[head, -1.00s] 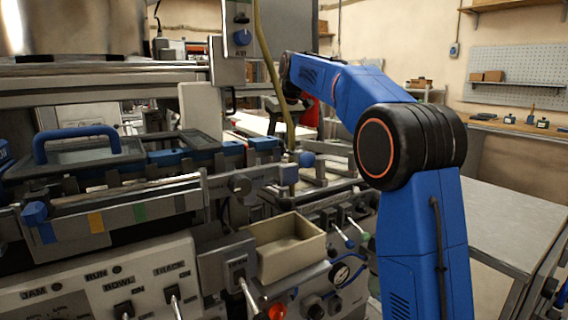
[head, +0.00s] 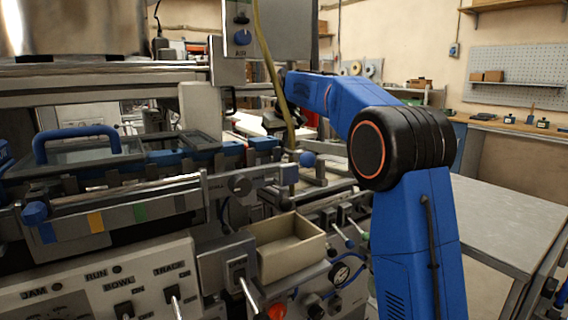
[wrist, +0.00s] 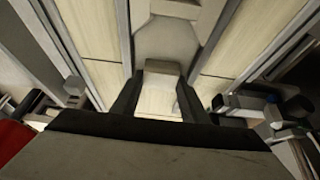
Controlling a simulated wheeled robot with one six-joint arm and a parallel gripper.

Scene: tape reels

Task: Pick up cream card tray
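A cream open-topped tray (head: 290,262), boxy with thin walls, sits on the front of the machine in the head view, right of a grey switch box. My gripper (head: 275,120) is far behind and above it, partly hidden by a hanging yellowish cable, so its fingers are hard to make out there. In the wrist view, the two dark fingers of my gripper (wrist: 158,92) stand apart. A pale block (wrist: 161,68) shows between their tips; I cannot tell whether it touches them. Long cream strips (wrist: 106,78) between grey rails lie beyond.
The machine carries a case with a blue handle (head: 77,139), a rail with coloured marks (head: 125,208) and several levers and knobs around the tray. A grey worktable (head: 505,220) at the right is bare. A pegboard (head: 520,75) hangs on the back wall.

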